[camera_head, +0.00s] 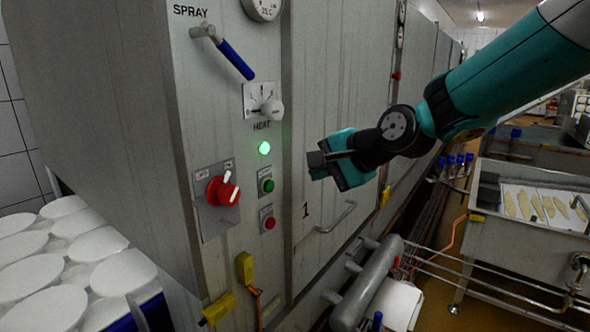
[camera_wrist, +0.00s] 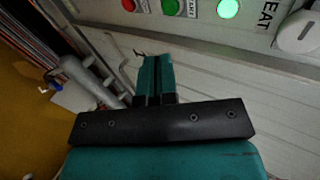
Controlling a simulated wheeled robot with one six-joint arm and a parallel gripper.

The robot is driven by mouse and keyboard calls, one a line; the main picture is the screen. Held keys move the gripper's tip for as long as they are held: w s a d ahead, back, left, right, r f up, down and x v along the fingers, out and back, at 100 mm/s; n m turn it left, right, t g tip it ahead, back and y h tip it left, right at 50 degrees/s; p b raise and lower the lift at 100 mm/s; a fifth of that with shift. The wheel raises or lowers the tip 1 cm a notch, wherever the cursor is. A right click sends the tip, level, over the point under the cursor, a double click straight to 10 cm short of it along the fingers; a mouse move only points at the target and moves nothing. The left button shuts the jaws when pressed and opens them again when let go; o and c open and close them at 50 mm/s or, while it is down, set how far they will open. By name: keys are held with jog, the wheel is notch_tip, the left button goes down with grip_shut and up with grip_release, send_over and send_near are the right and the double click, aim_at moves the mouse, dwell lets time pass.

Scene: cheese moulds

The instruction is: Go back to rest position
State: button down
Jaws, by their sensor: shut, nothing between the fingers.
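My gripper (camera_head: 318,165) is in front of the grey cabinet (camera_head: 345,85), at the end of my teal and black arm. It points left toward the column of controls. The fingers are together and hold nothing. In the wrist view the gripper's teal fingers (camera_wrist: 154,78) lie side by side over the cabinet's panel and door. A gap shows between the fingers and the buttons. Whether the fingertips touch the cabinet cannot be told, but they look clear of it.
The panel carries a red rotary switch (camera_head: 222,191), a lit green lamp (camera_head: 264,148), a green button (camera_head: 266,185), a red button (camera_head: 268,223) and a blue-handled spray lever (camera_head: 236,60). A door handle (camera_head: 336,217) and pipe (camera_head: 367,282) lie below. White moulds (camera_head: 40,285) stand left; a steel basin (camera_head: 520,235) stands right.

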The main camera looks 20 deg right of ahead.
jog(key=s+a+f+n+g, duration=0.2)
jog(key=s+n, duration=0.4)
jog(key=s, duration=0.3)
jog(key=s+a+f+n+g+h+b, duration=0.1)
jog(key=s+a+f+n+g, duration=0.1)
jog(key=s+n, duration=0.4)
jog(key=s+a+f+n+g, duration=0.2)
jog(key=s+a+n+g, duration=0.2)
jog(key=s+n, duration=0.3)
jog(key=s+g, duration=0.1)
jog(key=s, duration=0.3)
jog(key=shift+s+a+f+g, duration=0.2)
jog(key=shift+s+f+g, duration=0.1)
jog(key=shift+s+f, duration=0.1)
